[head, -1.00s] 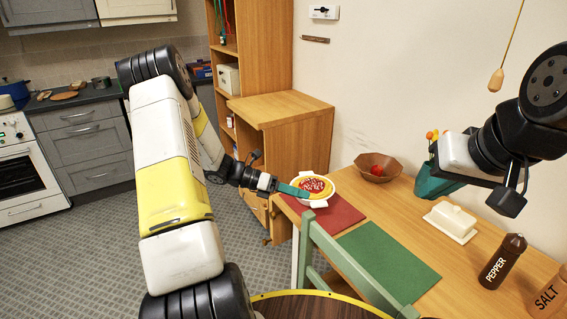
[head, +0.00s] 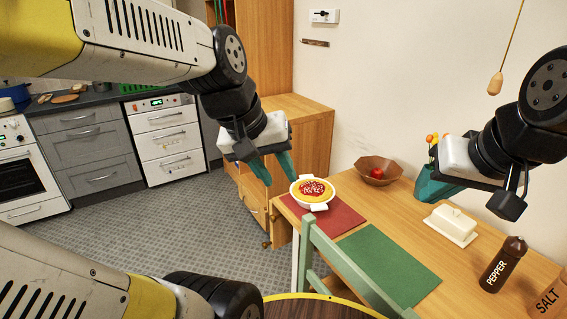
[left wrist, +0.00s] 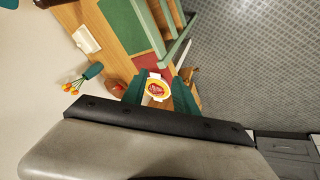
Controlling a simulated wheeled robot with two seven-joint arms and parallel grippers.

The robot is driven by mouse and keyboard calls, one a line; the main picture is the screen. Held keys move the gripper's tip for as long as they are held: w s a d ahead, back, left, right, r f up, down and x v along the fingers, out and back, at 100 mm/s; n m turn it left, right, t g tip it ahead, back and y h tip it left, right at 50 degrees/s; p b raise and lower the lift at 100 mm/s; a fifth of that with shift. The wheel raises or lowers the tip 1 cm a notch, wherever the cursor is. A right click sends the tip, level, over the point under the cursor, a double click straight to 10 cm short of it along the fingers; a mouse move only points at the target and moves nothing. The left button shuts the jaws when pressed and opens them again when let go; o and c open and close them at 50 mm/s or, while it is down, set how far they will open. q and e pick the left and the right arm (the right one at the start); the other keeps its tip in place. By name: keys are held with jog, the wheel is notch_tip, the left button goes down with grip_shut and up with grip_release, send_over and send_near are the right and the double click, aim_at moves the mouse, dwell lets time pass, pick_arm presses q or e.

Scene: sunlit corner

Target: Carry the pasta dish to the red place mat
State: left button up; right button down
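The pasta dish (head: 313,190), a white dish with handles and a yellow and red filling, appears to rest on the far-left part of the red place mat (head: 338,217) and hides part of it. It also shows in the left wrist view (left wrist: 157,88), between the fingertips in the picture. My left gripper (head: 276,168) is open and empty, with teal fingers spread, to the left of the dish and apart from it. My right gripper (head: 440,185) is at the right; its fingers cannot be told clearly from the teal vase behind it.
A green mat (head: 390,265) lies nearer on the table. A wooden bowl (head: 377,168) with a red fruit, a butter dish (head: 452,222), a pepper mill (head: 502,262) and a salt mill (head: 548,297) stand around. A green chair (head: 345,262) stands at the table's near side.

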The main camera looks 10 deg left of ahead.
pick_arm(q)
jog(key=s+m, duration=0.1)
jog(key=a+r+m+t, duration=0.1)
jog(key=shift+s+r+m+y, duration=0.2)
jog(key=shift+s+m+y, duration=0.1)
jog(key=shift+s, duration=0.1)
dwell(1.1)
